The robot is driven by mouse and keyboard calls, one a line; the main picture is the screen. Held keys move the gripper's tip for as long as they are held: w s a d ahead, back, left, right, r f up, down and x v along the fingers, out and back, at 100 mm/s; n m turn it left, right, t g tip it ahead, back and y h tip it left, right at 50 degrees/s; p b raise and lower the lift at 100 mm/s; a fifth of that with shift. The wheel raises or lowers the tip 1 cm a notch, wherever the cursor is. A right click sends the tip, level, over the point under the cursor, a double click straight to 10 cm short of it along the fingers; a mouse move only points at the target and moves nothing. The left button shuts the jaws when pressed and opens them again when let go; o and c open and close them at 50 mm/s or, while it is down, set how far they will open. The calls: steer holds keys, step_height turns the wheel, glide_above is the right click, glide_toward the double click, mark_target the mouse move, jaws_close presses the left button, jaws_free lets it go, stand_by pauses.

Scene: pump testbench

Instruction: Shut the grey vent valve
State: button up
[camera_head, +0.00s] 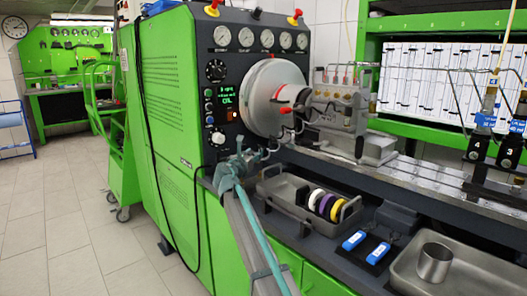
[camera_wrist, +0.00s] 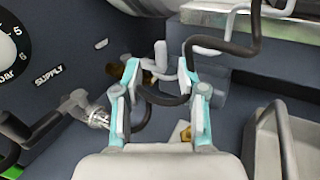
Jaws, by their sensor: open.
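My gripper (camera_wrist: 161,68) is open in the wrist view, its two teal-and-grey fingers spread apart with nothing clamped between them. A small grey handle (camera_wrist: 161,56), likely the vent valve's, shows between and just beyond the fingertips against the dark panel. A brass part is beside it, partly hidden by the left finger. A black hose curves across between the fingers. I cannot tell if the fingers touch the handle, nor read its valve position. In the head view my gripper (camera_head: 250,158) is at the green bench's front, below the big grey disc (camera_head: 273,97); the valve cannot be made out there.
A dark lever fitting with a metal collar (camera_wrist: 97,115) sits left of my gripper. A grey tray (camera_head: 274,190) with coloured rings is to the right. Hoses crowd the gripper.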

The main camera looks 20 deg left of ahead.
mark_target(261, 149)
steer(key=w+b, duration=0.1)
steer(key=w, duration=0.6)
steer(key=shift+w, duration=0.25)
jaws_close()
